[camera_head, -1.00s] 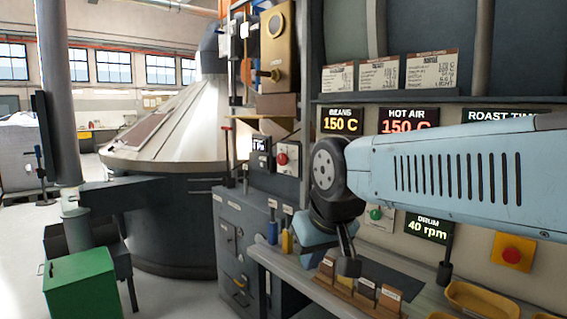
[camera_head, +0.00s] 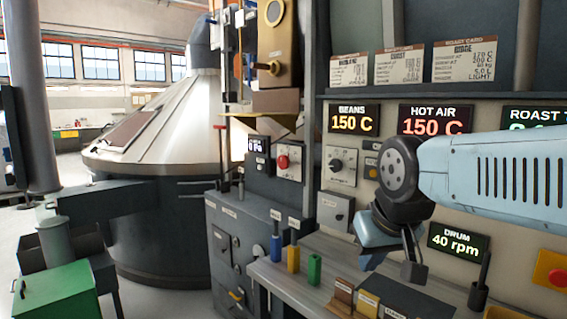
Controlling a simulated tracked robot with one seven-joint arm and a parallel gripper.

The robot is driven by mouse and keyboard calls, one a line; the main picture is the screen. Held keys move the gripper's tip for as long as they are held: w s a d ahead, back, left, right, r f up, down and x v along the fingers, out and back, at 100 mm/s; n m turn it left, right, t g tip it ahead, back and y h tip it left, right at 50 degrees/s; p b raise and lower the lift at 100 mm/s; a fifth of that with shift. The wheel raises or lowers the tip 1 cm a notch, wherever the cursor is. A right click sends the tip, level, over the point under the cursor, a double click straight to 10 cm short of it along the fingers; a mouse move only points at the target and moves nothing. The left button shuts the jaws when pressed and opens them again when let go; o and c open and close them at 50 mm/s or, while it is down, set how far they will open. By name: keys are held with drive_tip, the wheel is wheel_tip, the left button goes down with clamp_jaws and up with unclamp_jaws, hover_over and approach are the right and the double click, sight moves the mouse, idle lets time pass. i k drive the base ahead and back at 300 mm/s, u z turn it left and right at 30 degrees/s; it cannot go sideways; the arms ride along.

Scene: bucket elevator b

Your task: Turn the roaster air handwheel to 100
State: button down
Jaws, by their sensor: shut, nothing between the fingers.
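I cannot make out a handwheel for the roaster air with certainty; my arm covers part of the control panel. My gripper (camera_head: 413,270) hangs at the end of the blue arm, in front of the panel and above the worktop. It is shut and empty, with dark fingers pointing down. A dark rotary knob (camera_head: 337,165) on a pale plate and a lower knob on a grey plate (camera_head: 336,213) are left of my wrist. The HOT AIR display (camera_head: 435,120) reads 150 C.
A red knob (camera_head: 283,162) sits beside a small Pa display (camera_head: 258,144). Blue, yellow and green handles (camera_head: 314,268) stand along the counter. A yellow-and-red stop button (camera_head: 557,277) is at the right. A green box (camera_head: 55,292) is at the lower left, with a conical vessel (camera_head: 165,125) behind.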

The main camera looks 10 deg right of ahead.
sight(282, 161)
drive_tip(key=z, duration=0.15)
drive_tip(key=i, duration=0.55)
drive_tip(key=u, duration=1.95)
drive_tip(key=i, duration=0.25)
drive_tip(key=z, duration=0.85)
